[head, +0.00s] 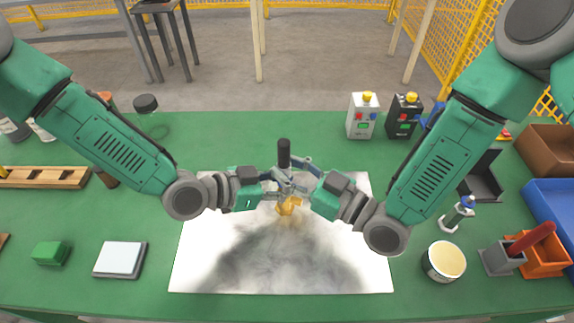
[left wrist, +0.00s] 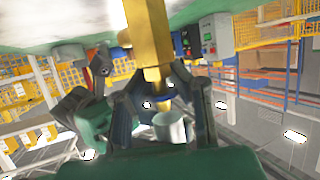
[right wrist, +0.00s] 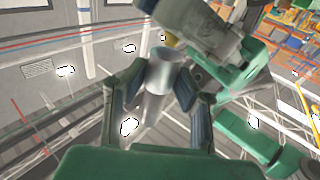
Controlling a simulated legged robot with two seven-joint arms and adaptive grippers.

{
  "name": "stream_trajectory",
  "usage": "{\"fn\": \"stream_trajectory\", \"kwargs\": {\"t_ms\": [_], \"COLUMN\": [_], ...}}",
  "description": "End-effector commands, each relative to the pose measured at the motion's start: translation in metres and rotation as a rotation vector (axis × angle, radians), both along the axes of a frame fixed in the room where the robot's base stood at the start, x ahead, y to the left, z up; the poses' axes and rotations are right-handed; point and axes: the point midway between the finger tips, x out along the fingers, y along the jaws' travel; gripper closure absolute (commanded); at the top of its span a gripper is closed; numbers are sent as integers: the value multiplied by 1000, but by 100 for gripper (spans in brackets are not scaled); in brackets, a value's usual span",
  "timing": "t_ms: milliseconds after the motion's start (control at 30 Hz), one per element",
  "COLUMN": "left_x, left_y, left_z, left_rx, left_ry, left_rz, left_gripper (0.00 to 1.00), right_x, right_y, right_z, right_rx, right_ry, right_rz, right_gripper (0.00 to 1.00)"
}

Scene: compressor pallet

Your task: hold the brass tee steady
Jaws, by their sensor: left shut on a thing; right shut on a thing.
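The brass tee (head: 288,205) is a small gold-coloured piece above the pale sheet at the middle of the bench. It looms large in the left wrist view (left wrist: 149,42), with my left gripper (left wrist: 160,98) shut on its lower part. My left gripper shows from the left in the head view (head: 280,188). My right gripper (right wrist: 158,88) is shut on a silver cylinder (right wrist: 158,72), close to the tee. A black upright cylinder (head: 284,152) rises above the two grippers. The fingers overlap in the head view, so the exact contact is hidden.
The pale sheet (head: 205,270) bears a dark grey smudge. A white pad (head: 120,258) and green block (head: 50,252) lie left. A round tin (head: 444,260), a small bottle (head: 458,214) and bins (head: 550,195) stand right.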

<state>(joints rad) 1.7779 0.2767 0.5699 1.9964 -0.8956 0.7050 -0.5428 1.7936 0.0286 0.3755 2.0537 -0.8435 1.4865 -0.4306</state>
Motion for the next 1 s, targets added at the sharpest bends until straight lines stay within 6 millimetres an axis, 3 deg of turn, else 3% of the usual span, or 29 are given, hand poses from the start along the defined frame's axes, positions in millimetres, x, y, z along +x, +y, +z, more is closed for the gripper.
{"fn": "stream_trajectory", "kwargs": {"t_ms": [800,833,867,900,1000], "left_x": [0,0,0,0,0], "left_y": [0,0,0,0,0], "left_z": [0,0,0,0,0], "left_rx": [-1,-1,-1,-1,-1], "left_ry": [0,0,0,0,0], "left_rz": [0,0,0,0,0], "left_gripper": [100,100,100,100,100], "right_x": [0,0,0,0,0], "right_y": [0,0,0,0,0], "right_z": [-20,-20,-20,-20,-20], "right_rx": [-1,-2,-2,-2,-2], "right_ry": [1,1,1,1,1], "right_rz": [0,0,0,0,1], "right_gripper": [100,70,60,53,53]}}
